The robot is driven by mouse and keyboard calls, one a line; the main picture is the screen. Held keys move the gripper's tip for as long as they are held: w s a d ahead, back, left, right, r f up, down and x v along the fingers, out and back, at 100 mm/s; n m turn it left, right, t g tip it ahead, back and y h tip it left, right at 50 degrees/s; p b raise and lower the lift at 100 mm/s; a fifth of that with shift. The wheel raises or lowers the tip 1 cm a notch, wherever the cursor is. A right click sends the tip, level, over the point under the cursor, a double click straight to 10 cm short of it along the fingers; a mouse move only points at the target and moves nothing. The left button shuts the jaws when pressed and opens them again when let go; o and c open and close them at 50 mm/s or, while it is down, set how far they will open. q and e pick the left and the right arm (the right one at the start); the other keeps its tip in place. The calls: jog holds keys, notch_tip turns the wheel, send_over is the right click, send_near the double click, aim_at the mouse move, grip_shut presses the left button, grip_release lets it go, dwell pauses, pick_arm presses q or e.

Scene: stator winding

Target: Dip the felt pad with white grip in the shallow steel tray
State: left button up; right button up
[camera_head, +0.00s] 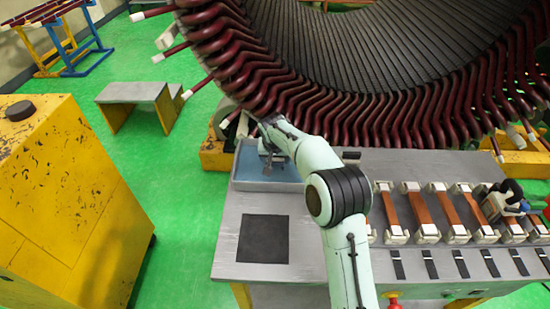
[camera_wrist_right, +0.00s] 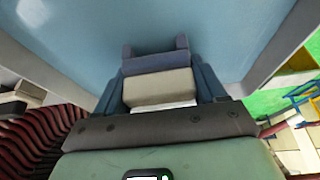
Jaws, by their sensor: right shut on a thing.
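The shallow steel tray (camera_head: 262,187) sits at the back left of the grey bench, with a blue surface inside. My right gripper (camera_head: 268,152) is over the tray, pointing down. In the right wrist view, my right gripper (camera_wrist_right: 160,85) is shut on the white grip (camera_wrist_right: 160,90) of the felt pad (camera_wrist_right: 155,63). The blue-grey pad shows beyond the grip, against the tray's blue inside. I cannot tell whether the pad touches that surface. My left gripper is in neither view.
The large stator (camera_head: 350,45) with dark red coils stands close behind the tray. A black square mat (camera_head: 263,239) lies in front of it. Several brown strips in pale holders (camera_head: 425,215) line the bench to the right. A yellow cabinet (camera_head: 65,200) stands at left.

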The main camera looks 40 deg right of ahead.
notch_tip(320, 180, up, 6)
jog(key=shift+w+f+p, duration=0.1)
jog(key=shift+f+p, duration=0.05)
jog(key=shift+p, duration=1.1)
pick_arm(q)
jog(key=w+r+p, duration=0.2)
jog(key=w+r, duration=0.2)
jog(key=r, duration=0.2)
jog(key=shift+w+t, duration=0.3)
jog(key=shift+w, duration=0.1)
pick_arm(e)
notch_tip(320, 180, up, 4)
jog(key=shift+r, duration=0.25)
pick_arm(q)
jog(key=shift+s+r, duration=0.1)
